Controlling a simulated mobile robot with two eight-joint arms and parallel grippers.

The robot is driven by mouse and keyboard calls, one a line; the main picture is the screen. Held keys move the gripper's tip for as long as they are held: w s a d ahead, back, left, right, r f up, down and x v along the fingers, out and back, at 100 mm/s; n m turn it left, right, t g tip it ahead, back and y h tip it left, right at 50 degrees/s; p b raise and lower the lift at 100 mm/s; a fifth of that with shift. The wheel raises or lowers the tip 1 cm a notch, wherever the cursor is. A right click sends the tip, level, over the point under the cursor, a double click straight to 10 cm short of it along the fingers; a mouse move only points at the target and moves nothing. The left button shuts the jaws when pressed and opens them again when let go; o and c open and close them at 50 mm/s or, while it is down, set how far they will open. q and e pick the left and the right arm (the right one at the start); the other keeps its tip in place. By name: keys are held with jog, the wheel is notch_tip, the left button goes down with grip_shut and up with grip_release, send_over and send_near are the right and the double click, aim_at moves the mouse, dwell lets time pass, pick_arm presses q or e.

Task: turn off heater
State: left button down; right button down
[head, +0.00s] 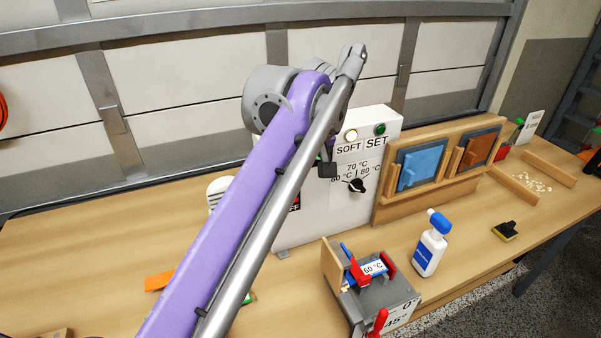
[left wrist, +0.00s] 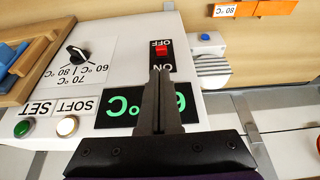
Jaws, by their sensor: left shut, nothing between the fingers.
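The heater (head: 345,222) is a white box at the back of the bench, partly hidden behind my purple left arm in the head view. In the left wrist view it appears upside down. Its red switch (left wrist: 162,51) sits on a black plate between the OFF and ON labels. A red bit of the switch (head: 297,201) shows beside my arm in the head view. The green display (left wrist: 122,107) is partly covered by my left gripper (left wrist: 159,72). That gripper is shut and empty, its tips over the ON label near the switch. Contact cannot be told.
The heater has a black knob (head: 356,186), a pale SOFT lamp (head: 350,135) and a green SET lamp (head: 380,129). A wooden rack (head: 385,212) stands right of it. A grey fixture (head: 385,292) and a white bottle (head: 430,252) stand in front.

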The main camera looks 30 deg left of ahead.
aim_at(296, 201)
pick_arm(q)
jog(key=x, duration=0.7)
jog(key=shift+f+b, duration=0.2)
jog(key=shift+b, duration=0.1)
jog(key=shift+s+d+f+t+y, duration=0.25)
jog(key=shift+t+y, duration=0.15)
jog(key=shift+y, duration=0.1)
jog(key=shift+s+d+f+t+y+b, duration=0.25)
jog(key=shift+d+f+t+y+b, duration=0.2)
jog(key=shift+t+y, duration=0.35)
jog(key=shift+s+d+f+t+y, duration=0.1)
jog(key=shift+f+t+y, duration=0.15)
jog(key=shift+t+y, duration=0.25)
jog(key=shift+s+f+t+y, duration=0.1)
jog(key=shift+f+t+y, duration=0.25)
jog(key=shift+y, duration=0.25)
jog(key=shift+r, duration=0.1)
jog(key=shift+r+p, duration=0.6)
jog(key=shift+r, duration=0.2)
